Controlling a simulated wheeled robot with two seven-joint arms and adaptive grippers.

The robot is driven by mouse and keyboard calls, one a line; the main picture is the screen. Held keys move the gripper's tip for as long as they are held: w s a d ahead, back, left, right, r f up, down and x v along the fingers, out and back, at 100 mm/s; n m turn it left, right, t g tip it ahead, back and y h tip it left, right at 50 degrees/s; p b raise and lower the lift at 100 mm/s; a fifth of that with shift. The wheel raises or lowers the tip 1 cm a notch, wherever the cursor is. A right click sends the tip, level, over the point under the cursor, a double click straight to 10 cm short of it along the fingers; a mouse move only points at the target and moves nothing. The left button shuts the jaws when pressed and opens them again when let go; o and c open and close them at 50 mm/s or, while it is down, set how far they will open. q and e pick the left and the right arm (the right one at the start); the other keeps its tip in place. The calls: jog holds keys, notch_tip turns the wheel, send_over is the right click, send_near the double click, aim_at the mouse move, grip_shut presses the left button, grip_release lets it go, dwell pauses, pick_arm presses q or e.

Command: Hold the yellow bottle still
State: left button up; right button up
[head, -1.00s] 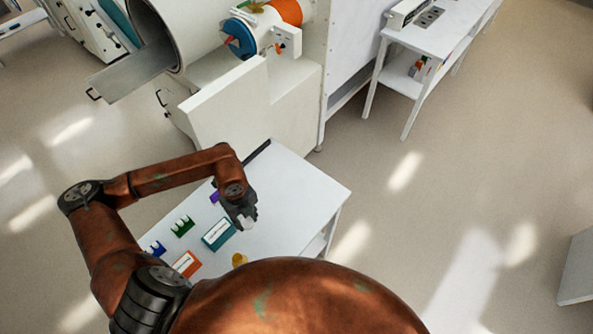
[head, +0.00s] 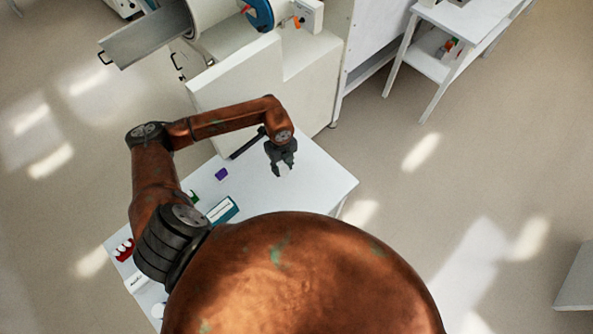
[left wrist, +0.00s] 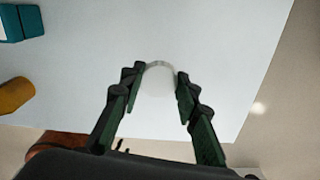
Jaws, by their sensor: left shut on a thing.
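The yellow bottle (left wrist: 15,93) shows at the left edge of the left wrist view, on the white table and partly cut off by the frame. It does not show in the head view now. My left gripper (head: 283,168) is over the back right part of the table, apart from the yellow bottle. In the left wrist view its fingers (left wrist: 159,84) are shut on a pale, whitish round thing (left wrist: 158,78), hard to tell from the table. I cannot tell whether that thing touches the table. My right gripper is not in view.
The white table (head: 325,180) holds a teal box (head: 222,211), a purple item (head: 221,174) and a red rack (head: 124,250) with white tops. The white glovebox cabinet (head: 240,85) stands behind it. The table's right part is clear.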

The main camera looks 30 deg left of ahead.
pick_arm(q)
send_over(292, 174)
jog(key=f, duration=0.4)
jog(key=shift+s+f, duration=0.3)
jog(key=shift+f, duration=0.05)
jog(key=shift+w+f+p, duration=0.15)
jog(key=shift+f+p, duration=0.05)
jog(key=shift+p, duration=0.1)
notch_tip(292, 174, down, 3)
jog(key=shift+w+d+r+p, duration=0.1)
jog(key=shift+w+p, duration=0.05)
jog(key=shift+p, duration=0.45)
jog(key=shift+f, duration=0.25)
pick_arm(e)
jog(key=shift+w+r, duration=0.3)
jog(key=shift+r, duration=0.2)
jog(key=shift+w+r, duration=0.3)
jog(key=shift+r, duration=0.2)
pick_arm(q)
jog(key=shift+f, duration=0.1)
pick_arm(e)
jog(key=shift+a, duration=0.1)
pick_arm(q)
jog(key=shift+f, duration=0.15)
jog(key=o, duration=1.3)
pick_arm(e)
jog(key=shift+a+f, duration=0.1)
